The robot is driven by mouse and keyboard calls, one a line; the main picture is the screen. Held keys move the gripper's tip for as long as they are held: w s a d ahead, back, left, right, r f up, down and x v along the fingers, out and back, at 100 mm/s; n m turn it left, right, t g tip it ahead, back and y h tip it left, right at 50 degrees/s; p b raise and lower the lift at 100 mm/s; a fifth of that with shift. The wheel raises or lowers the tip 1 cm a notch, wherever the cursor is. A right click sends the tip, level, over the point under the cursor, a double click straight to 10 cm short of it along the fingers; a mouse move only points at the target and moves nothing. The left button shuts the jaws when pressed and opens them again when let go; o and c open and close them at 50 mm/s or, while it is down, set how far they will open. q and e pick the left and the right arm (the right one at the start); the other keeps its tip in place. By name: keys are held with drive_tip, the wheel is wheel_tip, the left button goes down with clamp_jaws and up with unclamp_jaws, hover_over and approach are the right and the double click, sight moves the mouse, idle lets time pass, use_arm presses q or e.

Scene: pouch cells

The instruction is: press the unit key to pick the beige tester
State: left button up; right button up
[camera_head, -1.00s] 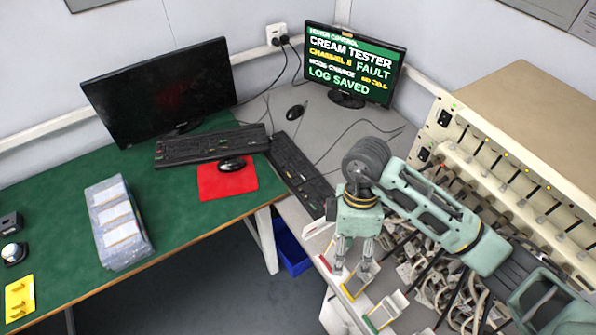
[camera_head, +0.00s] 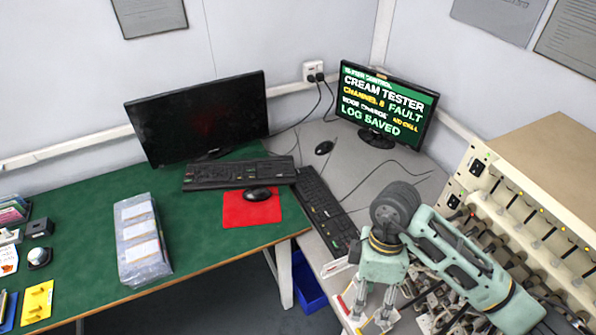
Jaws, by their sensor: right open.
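The beige tester (camera_head: 548,150) stands at the right, with a row of channels and cables along its front. The lit monitor (camera_head: 386,104) at the back reads "CREAM TESTER", "CHANNEL 8 FAULT" and "LOG SAVED"; a smaller line is hard to read. A black keyboard (camera_head: 326,208) lies on the grey bench in front of that monitor; I cannot make out a unit key on it. My right gripper (camera_head: 372,318) is open and points down over the front edge of the bench, nearer than the keyboard and apart from it. My left gripper is not in view.
A dark monitor (camera_head: 198,118), a second keyboard (camera_head: 238,173) and a mouse on a red mat (camera_head: 252,209) are on the green table (camera_head: 85,200). A plastic-wrapped stack (camera_head: 141,240) lies left. A blue bin (camera_head: 308,283) is below. Cables (camera_head: 372,178) cross the grey bench.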

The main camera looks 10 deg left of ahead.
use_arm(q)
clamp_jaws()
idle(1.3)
